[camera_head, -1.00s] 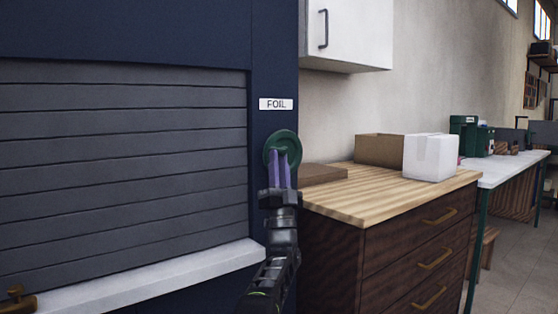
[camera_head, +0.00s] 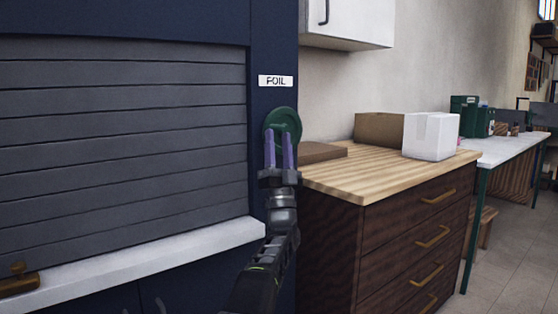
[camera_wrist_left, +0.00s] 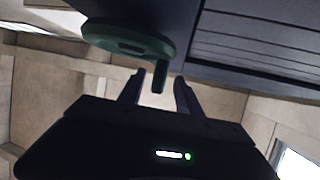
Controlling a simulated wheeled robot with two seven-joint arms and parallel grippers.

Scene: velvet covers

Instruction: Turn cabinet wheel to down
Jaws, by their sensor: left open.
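The cabinet wheel (camera_head: 284,119) is a dark green disc on the blue cabinet frame, below a white "FOIL" label (camera_head: 276,81). In the left wrist view the wheel (camera_wrist_left: 125,40) shows from its edge, with a handle peg (camera_wrist_left: 160,76) sticking out. My left gripper (camera_head: 279,140) is at the lower part of the wheel, its two purple fingers apart. In the left wrist view the gripper (camera_wrist_left: 160,82) is open, with the peg between its fingers; I cannot tell if they touch it.
A grey slatted shutter (camera_head: 120,130) is down to a white ledge (camera_head: 150,262) left of the wheel. Right of it stands a dark wooden drawer unit (camera_head: 400,235) with a cardboard box (camera_head: 380,129) and white box (camera_head: 431,137) on top. Floor at the far right is clear.

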